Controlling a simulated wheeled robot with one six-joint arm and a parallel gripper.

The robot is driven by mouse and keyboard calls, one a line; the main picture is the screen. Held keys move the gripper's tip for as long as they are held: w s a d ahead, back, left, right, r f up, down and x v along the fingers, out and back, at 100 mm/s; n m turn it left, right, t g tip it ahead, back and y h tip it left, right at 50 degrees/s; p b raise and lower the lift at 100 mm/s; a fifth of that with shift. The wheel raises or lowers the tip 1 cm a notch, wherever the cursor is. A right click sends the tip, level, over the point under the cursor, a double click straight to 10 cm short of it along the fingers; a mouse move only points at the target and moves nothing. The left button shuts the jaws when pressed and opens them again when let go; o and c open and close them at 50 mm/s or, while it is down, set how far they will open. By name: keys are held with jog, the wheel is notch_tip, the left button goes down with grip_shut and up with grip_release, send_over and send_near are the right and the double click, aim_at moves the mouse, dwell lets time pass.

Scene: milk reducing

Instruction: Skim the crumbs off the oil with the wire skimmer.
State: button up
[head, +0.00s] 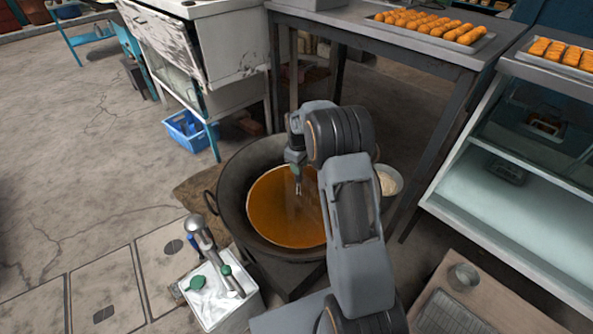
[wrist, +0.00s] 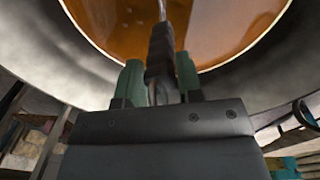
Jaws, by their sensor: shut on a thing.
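A large dark wok (head: 233,190) stands on a low support and holds orange-brown oil (head: 280,215). The oil also fills the top of the wrist view (wrist: 220,30). My gripper (head: 297,182) is over the oil, pointing down. In the wrist view its green fingers (wrist: 160,85) are shut on the dark handle of the wire skimmer (wrist: 160,50). A thin metal shaft runs on from the handle towards the oil. The skimmer's head is out of sight. I cannot make out separate crumbs on the oil.
A dark table (head: 400,45) with a tray of fried pieces (head: 435,27) is behind. A blue crate (head: 188,130) lies back left. The left floor is mostly clear.

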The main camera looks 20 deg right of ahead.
jog(key=r+p, duration=0.3)
jog(key=r, duration=0.1)
jog(key=shift+w+d, duration=0.3)
jog(key=shift+w, duration=0.1)
jog(key=shift+r+p, duration=0.9)
jog(key=shift+r, duration=0.45)
dwell(0.5)
notch_tip(320, 180, up, 14)
jog(key=p, duration=0.9)
jog(key=shift+f+p, duration=0.25)
jog(key=shift+p, duration=0.15)
jog(key=shift+a, duration=0.1)
